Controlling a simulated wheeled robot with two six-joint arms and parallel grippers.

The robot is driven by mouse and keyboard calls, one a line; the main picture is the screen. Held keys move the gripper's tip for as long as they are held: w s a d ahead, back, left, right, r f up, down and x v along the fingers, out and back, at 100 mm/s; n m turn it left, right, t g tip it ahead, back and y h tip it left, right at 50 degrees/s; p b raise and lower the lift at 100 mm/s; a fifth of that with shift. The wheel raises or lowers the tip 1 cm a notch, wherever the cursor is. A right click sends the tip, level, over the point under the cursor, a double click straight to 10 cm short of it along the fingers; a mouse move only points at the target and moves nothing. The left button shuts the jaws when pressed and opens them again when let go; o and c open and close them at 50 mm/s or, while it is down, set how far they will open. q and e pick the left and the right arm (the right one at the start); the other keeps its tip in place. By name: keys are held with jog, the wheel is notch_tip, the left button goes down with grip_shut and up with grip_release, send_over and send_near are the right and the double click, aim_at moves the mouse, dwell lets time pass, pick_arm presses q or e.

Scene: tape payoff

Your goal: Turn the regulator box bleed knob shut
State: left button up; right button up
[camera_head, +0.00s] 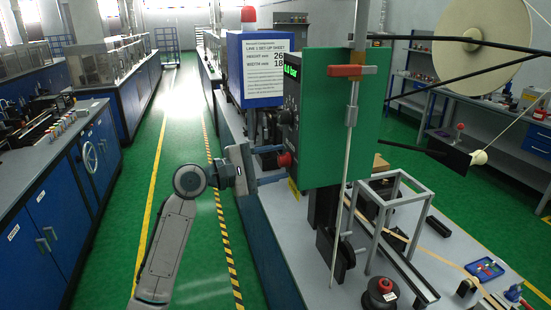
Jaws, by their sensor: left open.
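The regulator box (291,98) has a dark side face with a lit green display (292,72), beside a large green panel (330,120). A red knob (285,159) sticks out low on that side face; I take it to be the bleed knob. A smaller dark knob (284,117) is above it. My left gripper (281,166) comes in from the left with its fingers apart, pointing at the red knob. The fingertips are close to the knob; I cannot tell whether they touch it or straddle it. How far the knob is turned cannot be read. My right gripper is not in view.
A blue box with a white set-up sheet (264,65) stands behind. A thin upright rod with a red-and-grey lever (346,71) stands before the panel. A grey frame (390,205) and a black-and-red knob (381,290) are on the bench. The green aisle floor (185,110) is clear.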

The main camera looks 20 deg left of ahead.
pick_arm(q)
jog(key=shift+w+d, duration=0.15)
jog(key=c, duration=1)
jog(key=shift+o, duration=0.2)
